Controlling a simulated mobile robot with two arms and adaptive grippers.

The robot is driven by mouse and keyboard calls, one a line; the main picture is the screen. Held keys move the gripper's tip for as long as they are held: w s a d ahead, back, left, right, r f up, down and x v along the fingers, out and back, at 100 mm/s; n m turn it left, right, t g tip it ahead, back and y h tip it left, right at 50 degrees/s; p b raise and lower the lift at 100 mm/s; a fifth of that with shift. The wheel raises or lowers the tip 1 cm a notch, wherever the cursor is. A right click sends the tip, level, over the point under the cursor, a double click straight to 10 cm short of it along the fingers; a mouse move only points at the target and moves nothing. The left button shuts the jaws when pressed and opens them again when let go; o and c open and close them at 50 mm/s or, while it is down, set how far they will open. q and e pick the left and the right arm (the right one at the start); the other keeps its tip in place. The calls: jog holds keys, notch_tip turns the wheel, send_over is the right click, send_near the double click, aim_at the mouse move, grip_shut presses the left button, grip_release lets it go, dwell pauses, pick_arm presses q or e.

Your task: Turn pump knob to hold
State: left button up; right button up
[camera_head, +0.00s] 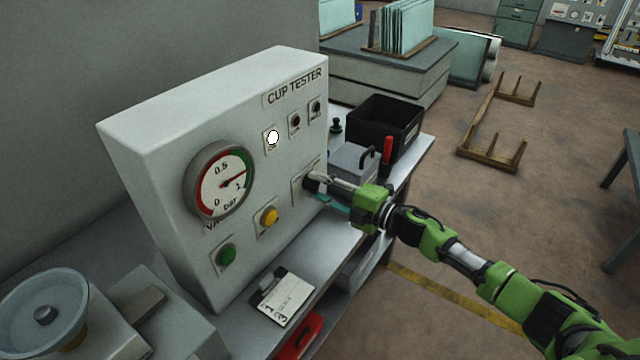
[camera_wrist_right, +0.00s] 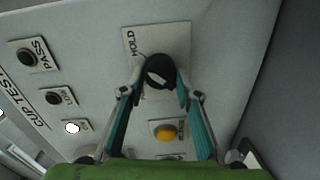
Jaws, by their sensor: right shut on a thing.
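The grey-white cup tester (camera_head: 215,110) stands on the bench. Its pump knob (camera_wrist_right: 160,72) is round and dark with a pale marker, on a plate with the word HOLD at the upper left in the right wrist view. The marker lies slantwise; which position it points to I cannot tell. My right gripper (camera_wrist_right: 161,80) has its two fingers closed around the knob, one on each side. In the head view my right gripper (camera_head: 318,179) reaches the panel's lower right and mostly hides the knob. My left gripper is out of view.
On the panel are a gauge (camera_head: 219,184) with its needle near 1, a yellow button (camera_head: 269,215), a green button (camera_head: 226,254) and a lit white lamp (camera_head: 273,137). A black bin (camera_head: 383,127) and red-handled tool (camera_head: 387,150) stand behind my right gripper.

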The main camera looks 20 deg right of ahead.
jog(key=shift+r+m, duration=0.1)
jog(key=shift+m, duration=0.4)
jog(key=o, duration=1.1)
jog(key=shift+w+a, duration=0.1)
jog(key=shift+a, duration=0.05)
jog(key=v, duration=1.2)
